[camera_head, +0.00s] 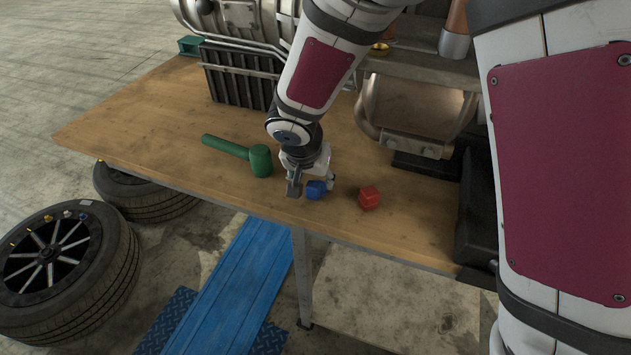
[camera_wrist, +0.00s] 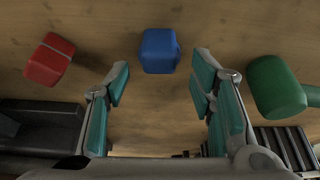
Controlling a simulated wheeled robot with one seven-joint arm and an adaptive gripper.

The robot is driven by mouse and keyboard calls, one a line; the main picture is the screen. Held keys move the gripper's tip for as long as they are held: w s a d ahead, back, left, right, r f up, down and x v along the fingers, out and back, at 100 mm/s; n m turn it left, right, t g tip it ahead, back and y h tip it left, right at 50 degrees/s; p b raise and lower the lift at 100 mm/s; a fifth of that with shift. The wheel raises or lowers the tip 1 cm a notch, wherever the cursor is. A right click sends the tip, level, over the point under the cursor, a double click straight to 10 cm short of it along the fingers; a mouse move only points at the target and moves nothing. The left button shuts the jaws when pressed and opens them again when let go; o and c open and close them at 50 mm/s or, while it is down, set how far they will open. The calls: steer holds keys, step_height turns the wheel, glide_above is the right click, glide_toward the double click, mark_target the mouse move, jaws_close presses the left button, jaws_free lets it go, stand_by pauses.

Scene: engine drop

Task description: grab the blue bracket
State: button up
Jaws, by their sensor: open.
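The blue bracket (camera_head: 316,190) is a small blue block on the wooden table near its front edge. In the wrist view the blue bracket (camera_wrist: 159,50) lies just beyond the fingertips, roughly midway between them. My gripper (camera_head: 308,187) is low over the table at the bracket, with its fingers spread. In the wrist view my gripper (camera_wrist: 160,75) is open and nothing is held between the teal pads. One finger hides part of the bracket in the head view.
A red block (camera_head: 369,198) sits right of the bracket. A green mallet (camera_head: 260,160) lies to the left. Engine parts and a black ribbed box (camera_head: 238,78) stand behind. The table (camera_head: 130,115) is bare at left; its front edge is close to the bracket.

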steer(key=shift+x, duration=1.45)
steer(key=shift+c, duration=0.6)
jaws_close()
steer(key=shift+r, duration=0.15)
